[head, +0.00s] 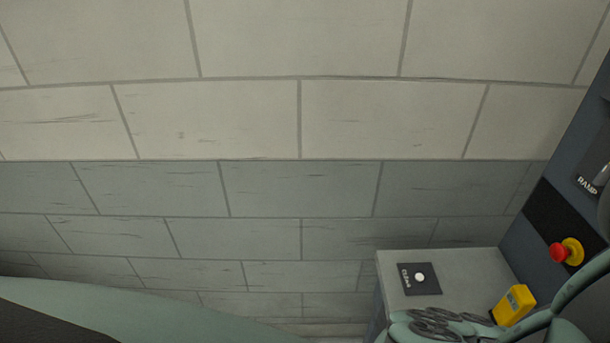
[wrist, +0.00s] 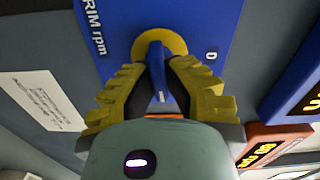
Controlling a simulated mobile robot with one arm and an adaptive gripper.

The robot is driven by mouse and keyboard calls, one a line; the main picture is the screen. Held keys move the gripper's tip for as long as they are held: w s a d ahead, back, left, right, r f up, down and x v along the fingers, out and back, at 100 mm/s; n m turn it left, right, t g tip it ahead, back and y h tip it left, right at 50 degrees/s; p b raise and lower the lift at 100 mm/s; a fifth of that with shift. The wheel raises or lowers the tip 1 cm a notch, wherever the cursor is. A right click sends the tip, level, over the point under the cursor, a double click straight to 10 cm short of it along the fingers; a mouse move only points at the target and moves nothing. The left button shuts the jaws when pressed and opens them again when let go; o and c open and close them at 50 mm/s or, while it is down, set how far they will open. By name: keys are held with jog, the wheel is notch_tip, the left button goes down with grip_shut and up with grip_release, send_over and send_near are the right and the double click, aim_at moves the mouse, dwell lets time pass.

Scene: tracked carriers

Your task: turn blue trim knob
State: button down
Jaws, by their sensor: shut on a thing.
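The blue trim knob (wrist: 157,62) is a narrow blue bar on a round yellow disc (wrist: 176,42). The disc is set in a blue panel (wrist: 208,22) with white lettering that reads in part "RIM rpm", and a "D" mark to the right. My gripper (wrist: 158,72) is shut on the knob, with one yellow ribbed finger on each side of it. The fingers hide parts of the disc. The knob's bar runs roughly up and down in the wrist view. I cannot make out the knob or my gripper's fingers in the head view.
In the wrist view, a white label (wrist: 42,100) is at left; a blue unit (wrist: 290,85) and an orange unit (wrist: 268,136) with lit displays are at right. In the head view, a red stop button (head: 558,253) and a yellow box (head: 514,304) stand at right, before a block wall (head: 300,190).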

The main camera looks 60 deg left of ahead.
jog(key=shift+f+m+b, duration=0.15)
jog(key=shift+m+b, duration=0.15)
jog(key=shift+m, duration=0.3)
jog(key=c, duration=1)
grip_release()
jog(key=shift+v, duration=3.75)
